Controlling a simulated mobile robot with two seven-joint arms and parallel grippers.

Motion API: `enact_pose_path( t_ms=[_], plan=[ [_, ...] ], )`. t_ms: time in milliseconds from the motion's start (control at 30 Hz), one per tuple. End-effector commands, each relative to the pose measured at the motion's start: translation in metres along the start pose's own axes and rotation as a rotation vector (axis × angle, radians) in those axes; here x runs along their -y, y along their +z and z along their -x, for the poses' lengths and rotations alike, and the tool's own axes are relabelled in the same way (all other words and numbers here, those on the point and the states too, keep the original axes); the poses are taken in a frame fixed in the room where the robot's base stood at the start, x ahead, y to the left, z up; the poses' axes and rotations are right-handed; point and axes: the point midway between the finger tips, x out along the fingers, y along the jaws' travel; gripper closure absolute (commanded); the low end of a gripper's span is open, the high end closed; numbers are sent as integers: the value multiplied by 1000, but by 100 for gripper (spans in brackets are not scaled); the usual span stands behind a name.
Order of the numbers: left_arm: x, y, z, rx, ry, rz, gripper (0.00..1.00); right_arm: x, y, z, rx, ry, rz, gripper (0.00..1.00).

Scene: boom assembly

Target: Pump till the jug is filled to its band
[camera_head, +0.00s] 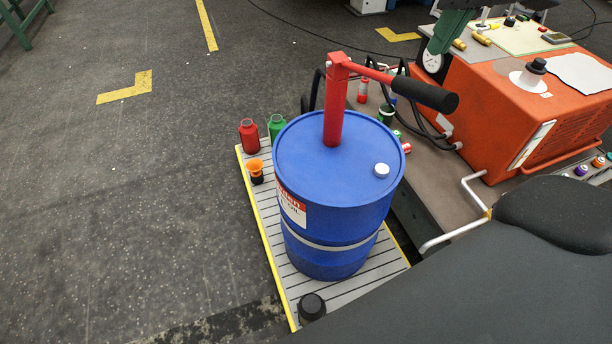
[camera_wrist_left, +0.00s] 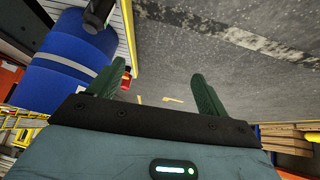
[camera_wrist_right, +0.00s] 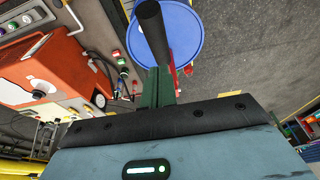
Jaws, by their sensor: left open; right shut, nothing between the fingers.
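A blue drum (camera_head: 330,190) stands on a slatted pallet with a red hand pump (camera_head: 333,105) on its lid. The pump's lever slopes slightly down to the right, ending in a black grip (camera_head: 425,93). My right gripper (camera_head: 443,40) is shut and empty, above and apart from the grip in the head view. In the right wrist view its fingers (camera_wrist_right: 160,75) show just below the black grip (camera_wrist_right: 152,30). My left gripper (camera_wrist_left: 152,85) is open and empty, with the drum (camera_wrist_left: 65,65) beside it. I cannot identify the jug or see its band; the spout is hidden.
Red (camera_head: 249,137) and green (camera_head: 276,127) bottles and an orange funnel (camera_head: 255,165) stand left of the drum. An orange machine (camera_head: 500,110) with hoses occupies the right. The floor at left is free.

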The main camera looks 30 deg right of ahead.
Motion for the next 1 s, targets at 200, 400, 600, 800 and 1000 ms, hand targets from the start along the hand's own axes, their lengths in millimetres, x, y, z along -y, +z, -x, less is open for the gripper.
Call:
enact_pose_path(
  t_ms=[200,400,600,800,1000],
  plan=[
    [0,12,-6,17,2,2,22,0,4,-19,5,-1,1,100],
    [0,20,-14,25,3,3,22,0,9,-39,4,-1,0,100],
    [2,25,-23,27,4,4,22,0,15,-58,4,-1,1,100],
    [3,31,-34,30,5,2,22,0,20,-78,5,0,0,100],
    [4,35,-43,29,5,2,22,0,25,-98,4,0,0,100]
  ],
)
